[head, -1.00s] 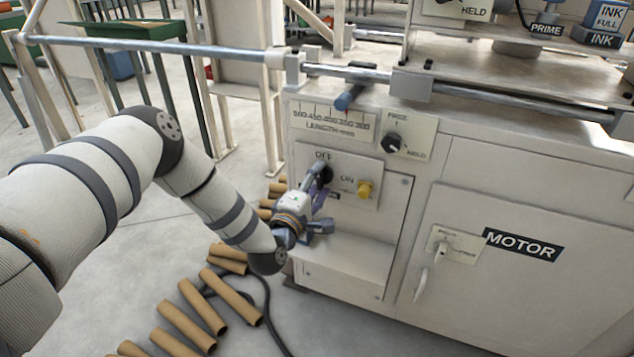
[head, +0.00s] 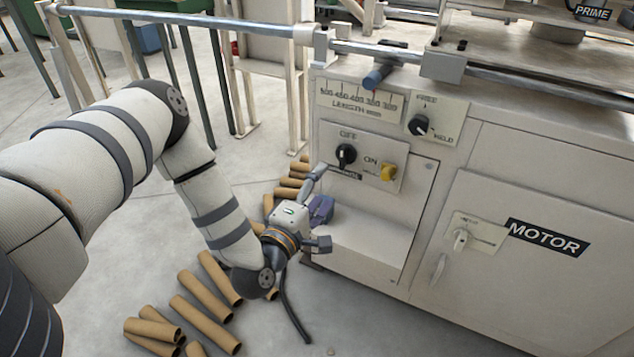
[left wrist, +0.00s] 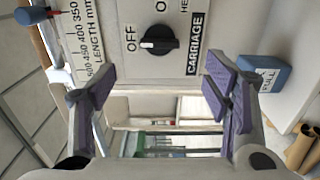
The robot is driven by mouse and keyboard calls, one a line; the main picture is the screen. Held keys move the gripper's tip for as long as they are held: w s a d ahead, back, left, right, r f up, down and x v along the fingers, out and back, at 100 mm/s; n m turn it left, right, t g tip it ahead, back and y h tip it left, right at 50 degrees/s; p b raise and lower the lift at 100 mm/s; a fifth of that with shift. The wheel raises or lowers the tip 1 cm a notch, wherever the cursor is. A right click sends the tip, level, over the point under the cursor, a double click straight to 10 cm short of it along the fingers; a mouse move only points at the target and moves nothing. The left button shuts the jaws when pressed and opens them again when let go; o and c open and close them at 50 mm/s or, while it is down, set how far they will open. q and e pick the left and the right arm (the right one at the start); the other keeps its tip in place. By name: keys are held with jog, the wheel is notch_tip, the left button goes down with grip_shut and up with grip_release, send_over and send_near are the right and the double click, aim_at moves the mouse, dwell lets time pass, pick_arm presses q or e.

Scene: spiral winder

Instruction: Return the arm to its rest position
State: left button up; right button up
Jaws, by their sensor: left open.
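My left arm (head: 215,205) reaches in from the left in the head view. Its gripper (head: 322,208) is open and empty, in front of the machine's control panel and a little below the black OFF/ON knob (head: 346,155). In the left wrist view the purple-padded fingers (left wrist: 160,92) stand wide apart with nothing between them. The knob (left wrist: 158,40) shows ahead, clear of both fingers; its white mark lies on the side of the OFF word. My right gripper is not seen.
The machine's cabinet (head: 490,290) fills the right side. A yellow button (head: 388,173) is beside the knob. A long metal rail (head: 190,19) crosses above. Several cardboard tubes (head: 205,298) and a black cable (head: 292,312) lie on the floor below my arm.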

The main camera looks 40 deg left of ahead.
pick_arm(q)
jog(key=shift+v, duration=1)
